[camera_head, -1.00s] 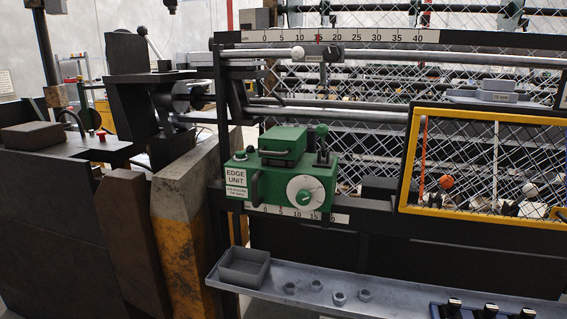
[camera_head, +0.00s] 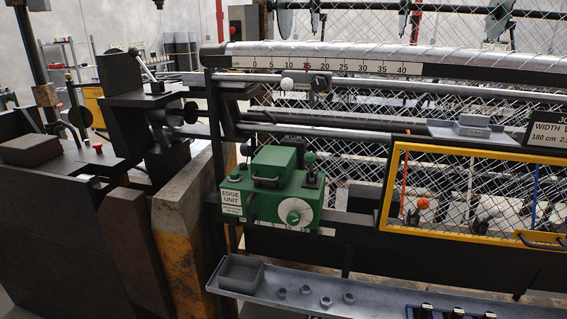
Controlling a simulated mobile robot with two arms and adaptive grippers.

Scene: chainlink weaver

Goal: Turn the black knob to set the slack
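Neither of my grippers is in view. I cannot tell for sure which part is the black knob. A small dark block with a round face (camera_head: 320,83) sits on the upper rail beside a white ball knob (camera_head: 287,83), under the number scale (camera_head: 345,66). A lever with a black ball end (camera_head: 133,51) stands on the dark machine at the left. The green edge unit (camera_head: 232,183) carries a white dial with a green centre (camera_head: 295,212) and a lever with a dark green ball (camera_head: 310,158). Nothing touches these parts.
A grey tray shelf (camera_head: 385,302) with a dark bin (camera_head: 241,274) and several nuts runs along the front. A yellow-framed mesh guard (camera_head: 388,190) is at the right. A worn concrete and yellow block (camera_head: 180,220) and a dark bench (camera_head: 50,230) stand at the left.

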